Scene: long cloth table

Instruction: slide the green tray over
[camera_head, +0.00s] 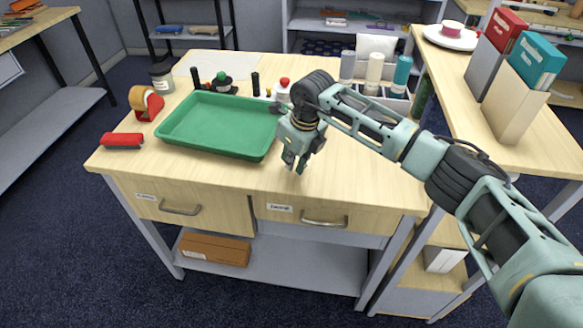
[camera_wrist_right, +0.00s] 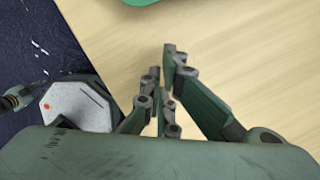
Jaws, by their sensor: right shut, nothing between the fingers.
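The green tray (camera_head: 222,124) lies flat and empty on the wooden table, left of the middle in the head view. A small part of its green edge (camera_wrist_right: 140,2) shows at the top of the right wrist view. My right gripper (camera_head: 294,166) points down just right of the tray's right end, low over the tabletop. Its fingers (camera_wrist_right: 166,75) are shut with nothing between them. I cannot tell whether the gripper touches the tray. My left gripper is not in view.
A red roller-like item (camera_head: 122,141) and a tape dispenser (camera_head: 147,103) stand left of the tray. A jar (camera_head: 162,77), small bottles and a white holder with cylinders (camera_head: 374,75) stand behind. The tabletop (camera_head: 362,170) is clear right of my gripper and along the front.

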